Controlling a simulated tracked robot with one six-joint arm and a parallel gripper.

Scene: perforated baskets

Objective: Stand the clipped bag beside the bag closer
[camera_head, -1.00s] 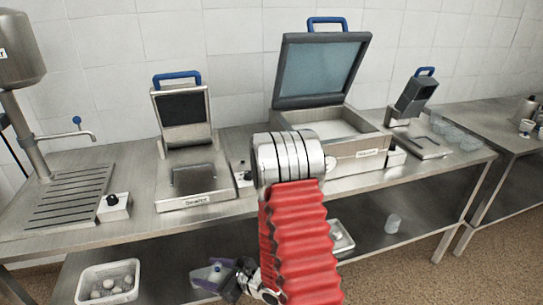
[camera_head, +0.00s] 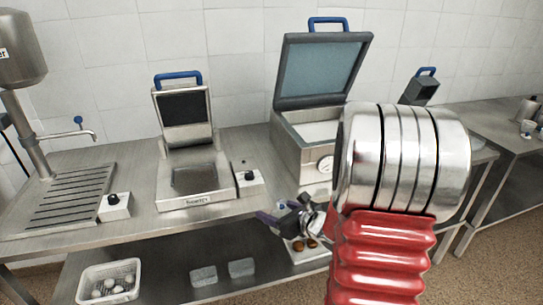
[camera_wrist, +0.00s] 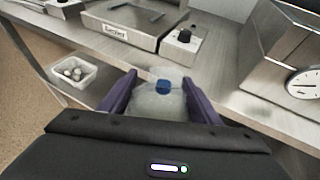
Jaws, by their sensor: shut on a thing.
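A clear, whitish bag (camera_wrist: 156,103) with a blue clip (camera_wrist: 163,87) at its top is between the purple fingers of my gripper (camera_wrist: 158,97) in the wrist view. My gripper is shut on the bag. In the head view my gripper (camera_head: 277,213) is at the table's front edge, right of the left press-like machine (camera_head: 186,178); the bag is mostly hidden there. I cannot tell which machine is the bag closer, as the labels are too small to read. A small machine with a blue handle (camera_head: 420,90) stands at the right, partly hidden by my arm.
An open-lidded machine (camera_head: 300,150) stands mid-table. A switch box (camera_head: 249,178) sits between the machines. On the lower shelf are a white basket (camera_head: 82,291) of round items, clear containers (camera_head: 203,276) and a tray (camera_head: 316,255). The drain tray (camera_head: 70,197) is at left.

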